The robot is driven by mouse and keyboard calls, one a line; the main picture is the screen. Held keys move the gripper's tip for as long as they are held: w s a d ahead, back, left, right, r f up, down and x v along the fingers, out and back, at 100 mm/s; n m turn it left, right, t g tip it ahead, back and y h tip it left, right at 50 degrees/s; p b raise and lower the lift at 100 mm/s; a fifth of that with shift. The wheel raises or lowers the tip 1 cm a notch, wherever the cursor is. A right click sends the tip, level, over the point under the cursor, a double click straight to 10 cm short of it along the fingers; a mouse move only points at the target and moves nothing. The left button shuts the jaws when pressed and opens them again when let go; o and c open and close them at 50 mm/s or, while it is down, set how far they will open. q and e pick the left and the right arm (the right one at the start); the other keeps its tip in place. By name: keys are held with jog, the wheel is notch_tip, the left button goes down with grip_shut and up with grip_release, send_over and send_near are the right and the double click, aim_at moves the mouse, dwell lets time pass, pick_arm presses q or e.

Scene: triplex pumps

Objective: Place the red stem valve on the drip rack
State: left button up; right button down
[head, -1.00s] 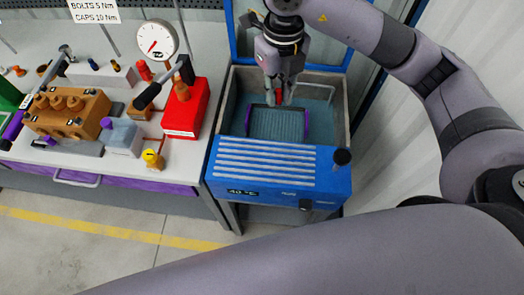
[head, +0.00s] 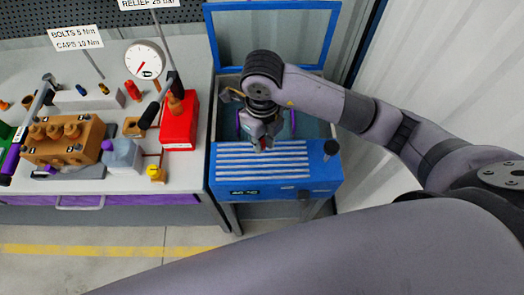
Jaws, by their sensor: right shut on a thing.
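My right gripper (head: 262,147) is low over the back edge of the drip rack, the pale slatted top (head: 262,172) of the blue washer. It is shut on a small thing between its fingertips. A trace of red shows there, in keeping with the red stem valve, but the fingers hide most of it. I cannot tell whether it touches the slats. No other valve lies on the visible slats. My left gripper is out of the picture.
Behind the rack is the washer's tank with a purple-handled basket (head: 238,122), partly hidden by my arm. The bench at left holds a red box (head: 179,130), a gauge (head: 145,60) and an orange pump block (head: 65,140).

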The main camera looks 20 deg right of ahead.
aim_at(262, 160)
notch_tip(262, 160, down, 2)
jog(key=shift+d+f, duration=0.1)
notch_tip(262, 160, down, 4)
jog(key=shift+f+p, duration=0.2)
jog(key=shift+p, duration=0.35)
jog(key=shift+f, duration=0.1)
jog(key=shift+f, duration=0.15)
jog(key=c, duration=1.5)
grip_release()
jog(key=shift+c, duration=0.2)
jog(key=shift+r, duration=0.2)
